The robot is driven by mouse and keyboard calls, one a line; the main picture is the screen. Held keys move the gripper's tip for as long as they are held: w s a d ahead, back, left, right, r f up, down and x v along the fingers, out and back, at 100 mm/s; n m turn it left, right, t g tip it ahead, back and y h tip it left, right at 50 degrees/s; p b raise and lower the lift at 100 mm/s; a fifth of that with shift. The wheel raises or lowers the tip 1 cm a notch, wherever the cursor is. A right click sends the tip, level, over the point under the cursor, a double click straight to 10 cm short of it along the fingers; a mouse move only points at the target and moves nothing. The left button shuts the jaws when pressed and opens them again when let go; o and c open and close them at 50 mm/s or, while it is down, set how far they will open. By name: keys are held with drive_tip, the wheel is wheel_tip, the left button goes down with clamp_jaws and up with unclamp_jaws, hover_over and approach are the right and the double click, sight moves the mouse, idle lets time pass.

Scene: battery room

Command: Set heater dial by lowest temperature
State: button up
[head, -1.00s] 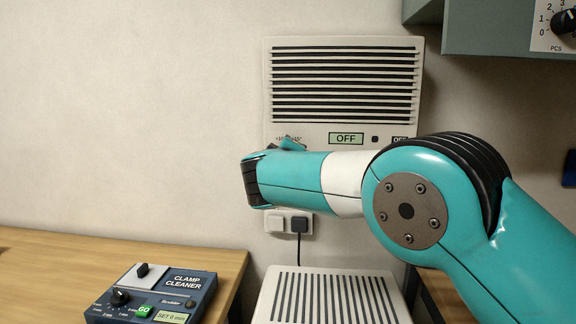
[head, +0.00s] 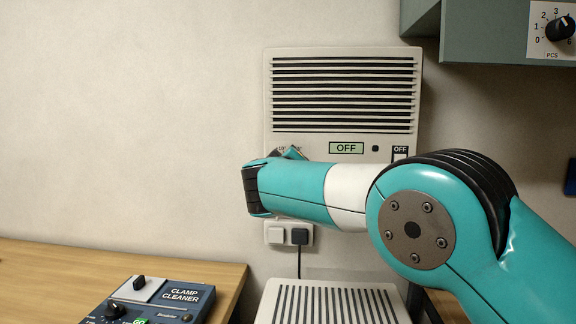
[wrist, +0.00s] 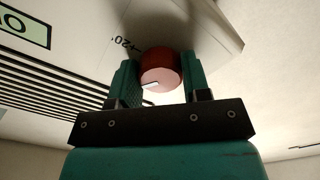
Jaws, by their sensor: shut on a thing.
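The wall heater (head: 345,95) is a pale panel with dark slats, and its small display reads OFF. Its dial is hidden behind my arm in the head view. In the wrist view the dial is a round red knob (wrist: 161,72) with a white pointer mark. My gripper (wrist: 160,84) is shut on the knob, one finger on each side. A scale label "+20°" (wrist: 127,43) shows beside the knob. The other scale marks are mostly hidden.
A clamp cleaner box (head: 160,300) sits on the wooden table (head: 60,275) at lower left. A wall socket with plugs (head: 288,234) is below the heater. A slatted white unit (head: 330,302) stands underneath. A grey cabinet (head: 480,35) with a PCS dial (head: 560,28) overhangs at upper right.

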drive_tip(key=o, duration=0.9)
drive_tip(key=s+b, duration=0.1)
drive_tip(key=s, duration=0.4)
drive_tip(key=s+b, duration=0.1)
drive_tip(key=s, duration=0.5)
drive_tip(key=s+b, duration=0.2)
drive_tip(key=s, duration=0.4)
drive_tip(key=shift+s+a, duration=0.25)
